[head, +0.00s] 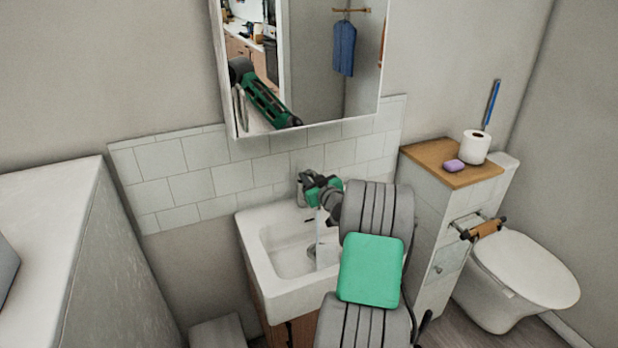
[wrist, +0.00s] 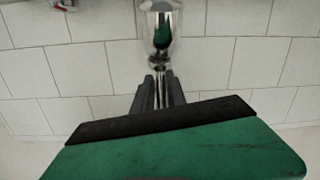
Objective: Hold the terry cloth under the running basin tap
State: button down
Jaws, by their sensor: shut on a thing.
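The white basin (head: 262,262) stands against the tiled wall, with the chrome tap (wrist: 160,28) at its back edge. My gripper (head: 306,186) is over the back of the basin at the tap. In the wrist view the two dark fingers of my gripper (wrist: 160,88) are closed around a slim chrome part of the tap, apparently its lever. The green hand body hides what lies below the fingers. A pale flat piece (head: 327,242) shows in the basin under my wrist; I cannot tell whether it is the terry cloth. No running water can be made out.
A mirror cabinet (head: 220,65) hangs above the basin and reflects my arm and a blue hanging cloth. At right, a cabinet with a wooden top (head: 428,160) holds a purple soap (head: 454,165) and a paper roll (head: 475,147), beside the toilet (head: 525,265). A pale counter (head: 50,190) stands left.

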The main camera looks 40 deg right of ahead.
jog(key=c, duration=1.4)
grip_release()
jog(key=shift+w+a, duration=0.2)
jog(key=shift+a, duration=0.15)
jog(key=shift+o, duration=0.2)
jog(key=shift+s+d, duration=0.1)
jog(key=shift+d, duration=0.05)
jog(key=shift+s, duration=0.1)
jog(key=b+v, duration=0.2)
jog(key=v, duration=0.5)
jog(key=shift+d, duration=0.1)
jog(key=shift+s+r, duration=0.1)
jog(key=shift+s, duration=0.2)
jog(key=shift+c, duration=0.2)
